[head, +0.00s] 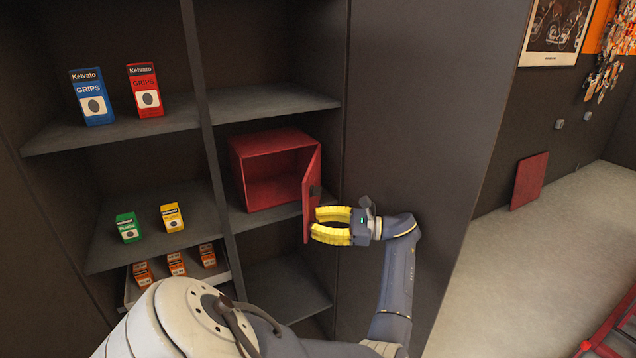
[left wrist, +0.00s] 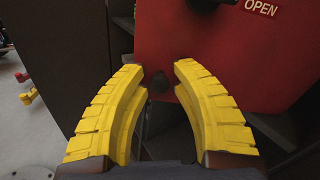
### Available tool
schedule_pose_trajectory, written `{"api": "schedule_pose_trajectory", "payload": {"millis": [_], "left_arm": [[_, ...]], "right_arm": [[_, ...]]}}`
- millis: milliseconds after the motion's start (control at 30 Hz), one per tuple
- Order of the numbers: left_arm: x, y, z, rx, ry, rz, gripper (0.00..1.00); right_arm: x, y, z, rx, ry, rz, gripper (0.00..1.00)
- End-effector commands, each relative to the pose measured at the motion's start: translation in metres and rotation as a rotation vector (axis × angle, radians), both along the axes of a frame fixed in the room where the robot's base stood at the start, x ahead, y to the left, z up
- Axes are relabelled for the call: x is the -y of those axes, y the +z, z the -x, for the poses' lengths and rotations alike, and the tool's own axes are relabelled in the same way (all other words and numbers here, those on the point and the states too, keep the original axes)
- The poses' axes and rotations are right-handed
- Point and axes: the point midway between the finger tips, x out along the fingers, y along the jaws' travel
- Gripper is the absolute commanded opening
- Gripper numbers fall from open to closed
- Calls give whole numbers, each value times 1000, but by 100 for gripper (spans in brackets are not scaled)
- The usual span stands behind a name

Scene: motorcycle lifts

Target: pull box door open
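The red box (head: 262,142) sits on the middle shelf, and its dark red inside shows. Its door (head: 310,196) hangs on the right side and stands well open, swung out toward me. My right gripper is not in view.
Grips boxes in blue (head: 92,97) and red (head: 145,90) stand on the upper left shelf. Green (head: 128,228) and yellow (head: 172,217) boxes stand below, above a tray of orange boxes (head: 176,263). A tall dark panel (head: 425,110) stands right of the shelves.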

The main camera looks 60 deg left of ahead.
Motion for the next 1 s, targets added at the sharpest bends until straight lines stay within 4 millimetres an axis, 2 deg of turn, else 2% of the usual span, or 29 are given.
{"api": "schedule_pose_trajectory", "payload": {"millis": [33, 100, 133, 467, 1000], "left_arm": [[0, 0, 0, -1, 0, 1, 32], [0, -1, 0, 0, -1, 1, 40], [0, -1, 0, 0, -1, 1, 41], [0, 4, 0, 1, -1, 1, 41], [0, 85, 1, 5, 4, -8, 41]], "right_arm": [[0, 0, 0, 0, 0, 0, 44], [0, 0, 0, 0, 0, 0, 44], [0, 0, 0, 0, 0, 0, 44], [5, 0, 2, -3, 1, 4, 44], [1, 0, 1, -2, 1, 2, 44]]}}
